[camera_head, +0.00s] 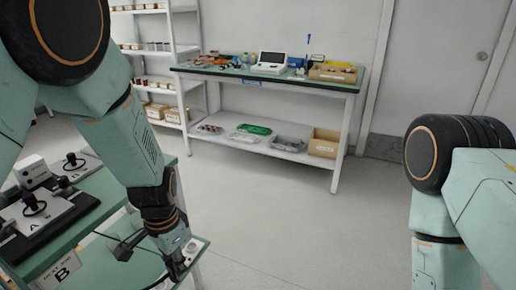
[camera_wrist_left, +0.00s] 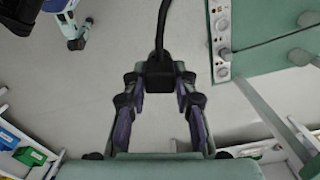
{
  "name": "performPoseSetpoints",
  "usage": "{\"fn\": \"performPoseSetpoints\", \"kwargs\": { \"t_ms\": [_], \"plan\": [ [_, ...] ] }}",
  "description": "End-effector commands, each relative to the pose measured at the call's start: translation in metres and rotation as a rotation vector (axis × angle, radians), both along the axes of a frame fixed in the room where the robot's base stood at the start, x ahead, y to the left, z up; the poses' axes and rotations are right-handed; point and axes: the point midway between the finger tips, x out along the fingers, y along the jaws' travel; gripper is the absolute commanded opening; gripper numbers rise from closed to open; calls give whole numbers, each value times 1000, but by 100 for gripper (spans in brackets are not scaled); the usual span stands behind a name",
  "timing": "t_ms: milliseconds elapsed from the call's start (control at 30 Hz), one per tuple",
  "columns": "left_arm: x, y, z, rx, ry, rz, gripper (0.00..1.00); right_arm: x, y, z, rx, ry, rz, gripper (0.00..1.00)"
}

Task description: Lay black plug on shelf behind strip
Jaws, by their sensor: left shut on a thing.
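In the left wrist view, the black plug (camera_wrist_left: 160,75) sits between the fingertips of my left gripper (camera_wrist_left: 159,82), which is shut on it. A black cable runs from the plug to the top of that view. The pale strip (camera_wrist_left: 221,42) with round sockets lies right of the plug, along the edge of a green surface (camera_wrist_left: 265,30). The plug is apart from the strip, with floor showing below it. In the head view my left gripper (camera_head: 178,268) points down beside the green bench at lower left; the plug cannot be made out clearly there. My right gripper is out of view.
The green bench (camera_head: 88,210) at left carries black fixtures and a label B; a lower green shelf (camera_head: 85,272) lies under it. A workbench (camera_head: 275,80) with tools and a storage rack (camera_head: 180,50) stand at the back. The middle floor (camera_head: 290,220) is clear.

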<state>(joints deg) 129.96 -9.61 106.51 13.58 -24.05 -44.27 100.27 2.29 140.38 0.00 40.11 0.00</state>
Motion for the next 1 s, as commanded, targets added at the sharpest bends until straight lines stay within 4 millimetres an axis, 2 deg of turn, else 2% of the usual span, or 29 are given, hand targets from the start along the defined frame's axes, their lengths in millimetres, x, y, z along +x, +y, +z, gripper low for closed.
{"fn": "performPoseSetpoints", "kwargs": {
  "t_ms": [33,200,400,600,1000],
  "plan": [
    [-1,0,17,1,-8,85,0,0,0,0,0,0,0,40],
    [-14,-2,61,-2,-11,377,0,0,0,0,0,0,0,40],
    [-26,-3,92,-8,-11,609,0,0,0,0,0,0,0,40],
    [-31,-3,100,-10,-9,686,0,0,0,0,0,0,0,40],
    [-31,-4,100,-10,-10,685,0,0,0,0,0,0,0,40]
  ]
}}
